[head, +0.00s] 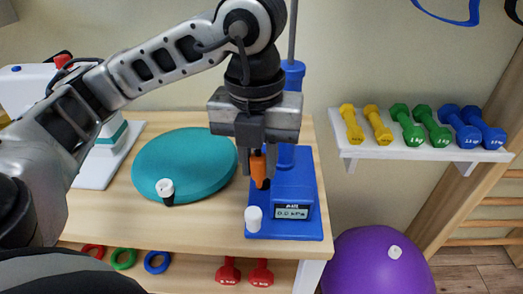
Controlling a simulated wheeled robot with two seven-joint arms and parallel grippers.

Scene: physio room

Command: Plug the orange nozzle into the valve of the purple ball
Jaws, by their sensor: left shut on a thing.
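My left gripper (257,170) points down in front of the blue pump and is shut on the orange nozzle (259,164). The nozzle is upright, its dark lower end over the pump's blue base; I cannot tell if it touches the pump. The purple ball (365,270) sits low at the right, beyond the table's end, partly cut off by the frame's bottom edge. Its white valve (395,252) faces up on its upper right side. The nozzle is well apart from the valve. My right gripper is not in view.
The blue pump (295,190) has a display reading 0.0 kPa. A teal disc (185,163) lies on the wooden table (222,222). A wall shelf (365,151) with several dumbbells is above the ball. Wooden wall bars (475,225) stand at the right.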

